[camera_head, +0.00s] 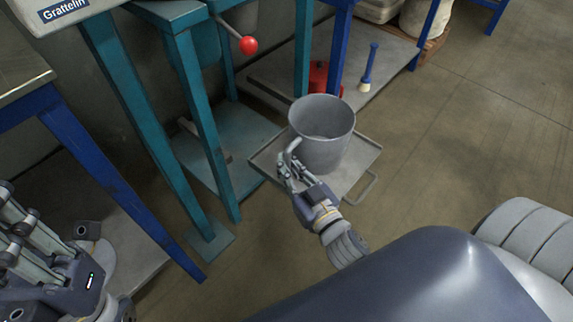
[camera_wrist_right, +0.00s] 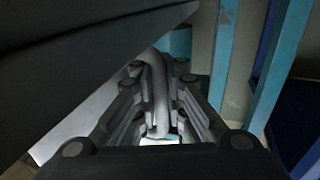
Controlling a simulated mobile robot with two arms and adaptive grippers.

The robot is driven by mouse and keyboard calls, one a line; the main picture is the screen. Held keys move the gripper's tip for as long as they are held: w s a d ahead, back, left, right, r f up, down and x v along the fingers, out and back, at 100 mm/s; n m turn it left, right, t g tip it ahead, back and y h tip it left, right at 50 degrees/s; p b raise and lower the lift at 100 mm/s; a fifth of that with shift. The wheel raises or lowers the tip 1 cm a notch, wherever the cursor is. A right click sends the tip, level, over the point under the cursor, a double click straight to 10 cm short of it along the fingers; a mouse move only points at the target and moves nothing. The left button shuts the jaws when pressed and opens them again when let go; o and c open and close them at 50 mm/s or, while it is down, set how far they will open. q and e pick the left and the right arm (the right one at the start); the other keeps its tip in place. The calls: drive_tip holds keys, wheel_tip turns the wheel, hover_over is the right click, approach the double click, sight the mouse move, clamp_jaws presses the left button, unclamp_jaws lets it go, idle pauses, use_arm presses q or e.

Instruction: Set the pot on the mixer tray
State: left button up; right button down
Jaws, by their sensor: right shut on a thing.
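I cannot tell whether the pot's base touches the tray. My right gripper (camera_head: 289,172) is shut on the pot's side handle (camera_head: 292,149). In the right wrist view the handle (camera_wrist_right: 160,90) runs between the two fingers. My left gripper (camera_head: 30,240) is at the lower left of the head view, away from the pot, and its fingertips are partly cut off by the frame.
The teal mixer frame (camera_head: 190,90) with a red-knobbed lever (camera_head: 248,45) stands left of the tray. A red object (camera_head: 320,80) and a blue-handled brush (camera_head: 369,68) are on a low shelf behind the pot. A blue-legged table (camera_head: 90,160) is at left. Floor to the right is clear.

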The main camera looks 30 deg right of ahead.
drive_tip(key=c, duration=1.7)
unclamp_jaws()
drive_tip(key=shift+f, duration=0.1)
drive_tip(key=shift+o, duration=0.2)
